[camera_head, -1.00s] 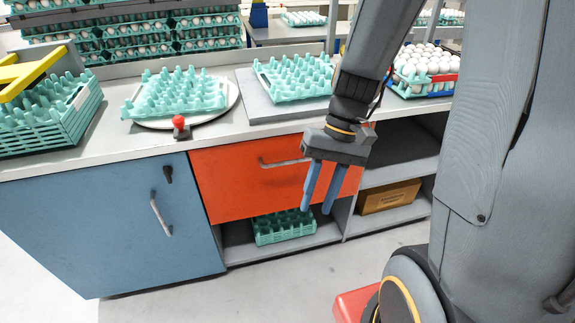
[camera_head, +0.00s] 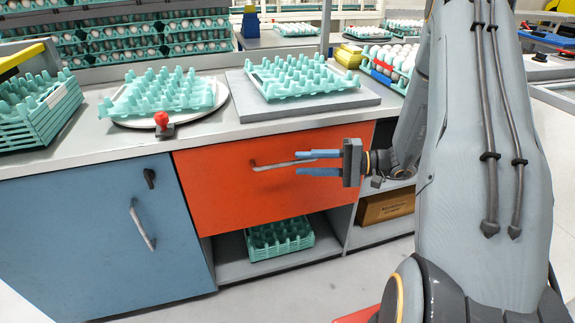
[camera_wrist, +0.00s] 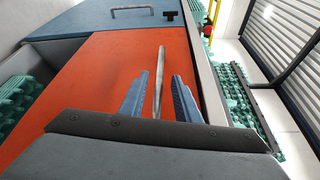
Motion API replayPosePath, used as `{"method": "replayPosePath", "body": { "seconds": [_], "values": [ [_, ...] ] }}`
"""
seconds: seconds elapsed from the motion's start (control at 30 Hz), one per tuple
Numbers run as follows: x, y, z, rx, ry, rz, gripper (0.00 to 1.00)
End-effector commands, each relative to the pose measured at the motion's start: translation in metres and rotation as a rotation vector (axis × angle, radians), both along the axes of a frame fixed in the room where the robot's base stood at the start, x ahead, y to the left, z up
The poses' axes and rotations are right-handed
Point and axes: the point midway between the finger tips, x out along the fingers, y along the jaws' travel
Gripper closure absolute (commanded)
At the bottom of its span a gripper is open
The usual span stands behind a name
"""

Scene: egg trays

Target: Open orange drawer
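The orange drawer (camera_head: 215,188) is shut, flush in the bench front, right of the blue cabinet door. Its metal bar handle (camera_head: 268,166) lies across the middle of its front. My gripper (camera_head: 308,163) is open and points left along the drawer front, at the right end of the handle. In the wrist view the handle (camera_wrist: 159,85) runs between the two blue fingers, which stand apart on either side of it; the gripper (camera_wrist: 157,90) does not clamp it. I cannot tell the exact depth between fingers and handle.
A blue cabinet door (camera_head: 95,235) with its own handle is at left. Teal egg trays (camera_head: 300,78) and a red button (camera_head: 162,121) stand on the bench top. Below the drawer is an open shelf with a teal tray (camera_head: 280,240); a cardboard box (camera_head: 386,206) is to the right.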

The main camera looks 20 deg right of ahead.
Motion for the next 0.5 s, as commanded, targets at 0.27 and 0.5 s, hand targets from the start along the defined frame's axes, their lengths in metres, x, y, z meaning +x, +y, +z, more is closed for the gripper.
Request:
{"method": "replayPosePath", "body": {
  "seconds": [0.27,0.5],
  "values": [
    [0.015,0.040,-0.003,-0.001,0.003,0.004,0.70],
    [0.020,0.052,-0.004,-0.002,0.003,0.002,0.70]
  ]
}}
